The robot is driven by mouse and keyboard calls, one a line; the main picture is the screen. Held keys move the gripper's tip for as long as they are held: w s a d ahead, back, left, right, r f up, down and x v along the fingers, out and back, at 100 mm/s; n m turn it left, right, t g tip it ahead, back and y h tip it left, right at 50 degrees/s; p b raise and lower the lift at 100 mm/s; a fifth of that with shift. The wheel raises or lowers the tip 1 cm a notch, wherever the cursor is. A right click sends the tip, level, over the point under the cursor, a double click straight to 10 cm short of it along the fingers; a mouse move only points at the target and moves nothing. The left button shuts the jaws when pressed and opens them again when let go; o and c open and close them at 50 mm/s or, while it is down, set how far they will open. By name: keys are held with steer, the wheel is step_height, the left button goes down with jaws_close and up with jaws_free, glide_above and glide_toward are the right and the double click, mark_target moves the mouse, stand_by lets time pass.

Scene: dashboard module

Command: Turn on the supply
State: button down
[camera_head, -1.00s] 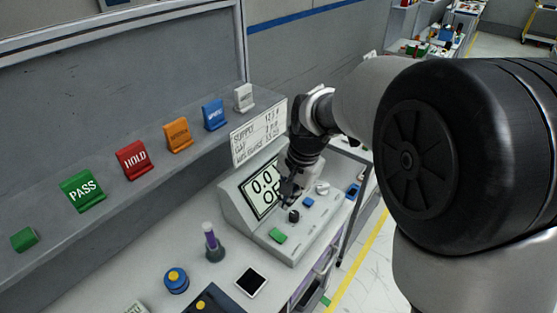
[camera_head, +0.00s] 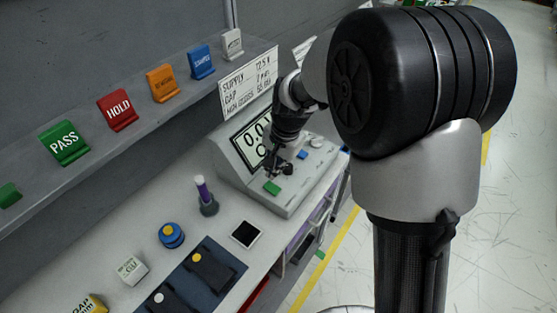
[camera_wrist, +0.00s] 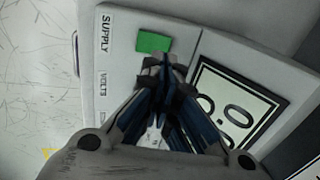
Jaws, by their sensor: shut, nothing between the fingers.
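The supply unit (camera_head: 296,203) is a grey sloped console on the bench. Its dark-framed screen (camera_head: 251,142) shows 0.0, with the lower line partly hidden by my arm. A green rectangular button (camera_head: 272,187) sits at the near end of its panel; in the wrist view the green button (camera_wrist: 154,41) lies beside the printed SUPPLY label (camera_wrist: 106,34). My gripper (camera_head: 275,171) is shut and empty, with its fingertips (camera_wrist: 165,62) close to the button's edge. I cannot tell whether they touch it. A black knob (camera_head: 287,168) and a blue button (camera_head: 302,155) are farther along the panel.
A sign (camera_head: 248,84) with SUPPLY, GAP and other values stands above the unit. Coloured signs line the shelf (camera_head: 135,128).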

mark_target(272, 183)
steer(key=f, duration=0.1)
steer(key=f+b, duration=0.1)
steer(key=f, duration=0.2)
steer(key=shift+w+a+f, duration=0.3)
steer(key=shift+a, duration=0.05)
steer(key=shift+a+p, duration=0.1)
steer(key=shift+p, duration=0.5)
steer(key=shift+g+h+p, duration=0.4)
steer(key=shift+p, duration=0.4)
steer(key=shift+w+a+f, duration=0.1)
steer(key=shift+w+f, duration=0.05)
steer(key=shift+f, duration=0.2)
steer(key=shift+d, duration=0.2)
